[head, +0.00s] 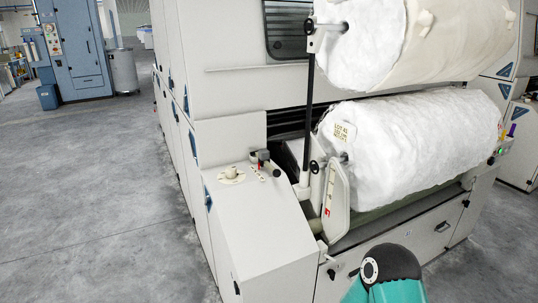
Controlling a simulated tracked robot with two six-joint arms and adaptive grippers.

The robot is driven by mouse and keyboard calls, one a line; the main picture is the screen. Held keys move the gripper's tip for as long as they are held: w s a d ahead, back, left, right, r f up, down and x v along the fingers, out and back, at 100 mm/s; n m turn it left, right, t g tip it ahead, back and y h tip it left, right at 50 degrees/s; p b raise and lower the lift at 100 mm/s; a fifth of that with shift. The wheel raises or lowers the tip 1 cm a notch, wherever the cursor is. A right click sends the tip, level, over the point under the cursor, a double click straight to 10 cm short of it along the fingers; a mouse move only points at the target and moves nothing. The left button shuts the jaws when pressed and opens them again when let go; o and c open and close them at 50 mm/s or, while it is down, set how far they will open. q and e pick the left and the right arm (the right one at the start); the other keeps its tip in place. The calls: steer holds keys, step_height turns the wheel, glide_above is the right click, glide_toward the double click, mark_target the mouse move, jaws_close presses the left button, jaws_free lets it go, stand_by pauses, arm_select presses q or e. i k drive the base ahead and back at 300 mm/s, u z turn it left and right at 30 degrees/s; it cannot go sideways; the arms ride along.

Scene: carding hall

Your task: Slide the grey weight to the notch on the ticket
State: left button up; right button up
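A pale ticket (344,132) is on the end face of the lower white fibre roll (415,145). Its top line seems to read "LOT 45"; the smaller print below is not legible. A cream upright plate (337,198) stands in front of that roll's end, with small red marks on its left edge. I cannot pick out the grey weight or the notches with certainty at this size. Neither gripper is in view; only a teal and black part of my arm shows at the bottom right.
An upper white roll (360,45) hangs above, by a black upright rod (309,110). A cream sloping cabinet (250,225) carries a round knob (231,174) and a dark lever-like fitting (263,158). Open grey floor (90,200) lies left. A blue cabinet (76,50) and bin (123,72) stand behind.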

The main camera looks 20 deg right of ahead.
mark_target(264, 154)
steer(key=u, duration=0.05)
steer(key=i, duration=1)
steer(key=z, duration=0.05)
